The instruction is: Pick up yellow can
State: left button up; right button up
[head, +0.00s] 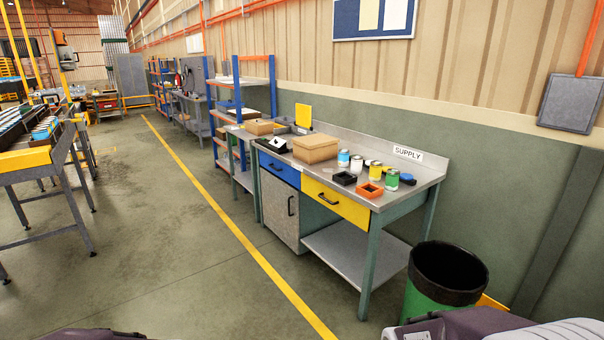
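The yellow can (376,170) stands upright on the grey workbench top (416,186), toward its right end. It is in a loose row with a blue can (344,158), a white can (357,164) and a green can (392,180). Neither of my grippers shows in the head view.
An orange bin (370,191) and a black bin (345,179) sit in front of the cans. A cardboard box (316,149) stands to their left. A black-rimmed waste bin (447,272) stands by the bench's right end. Left floor is clear up to the roller conveyor (26,160).

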aim_at(376, 167)
jog(key=i, duration=1.1)
jog(key=i+j+z, duration=0.1)
jog(key=i, duration=1.05)
jog(key=i+j+z, duration=0.15)
jog(key=i+z, duration=0.25)
jog(key=i+j+z, duration=0.3)
jog(key=i+z, duration=0.15)
jog(key=i, duration=0.15)
jog(key=i+j+z, duration=0.4)
jog(key=i+j, duration=0.05)
